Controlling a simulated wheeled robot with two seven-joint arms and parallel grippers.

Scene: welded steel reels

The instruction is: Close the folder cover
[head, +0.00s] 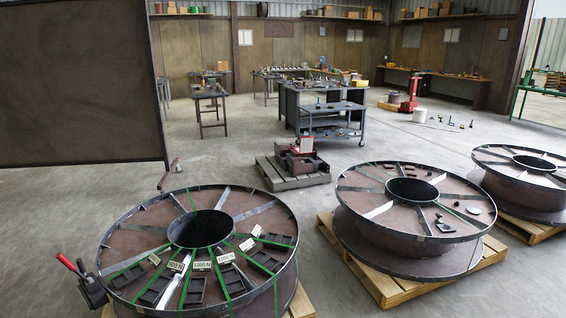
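I cannot make out a folder or its cover in the head view. The nearest steel reel (130,238) lies flat at the lower left. Several dark, shallow rectangular pieces (190,291) lie on its top around the centre hole, with small white labels (202,266) beside them. They are too small to tell whether any is a folder. Neither my left nor my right gripper is in view.
Two more reels, one in the middle (357,226) and one at the right (505,184), stand on wooden pallets. A red-handled black device (90,288) sits at the near reel's left edge. A dark panel (78,85) stands at the left. Grey floor (225,150) is open behind.

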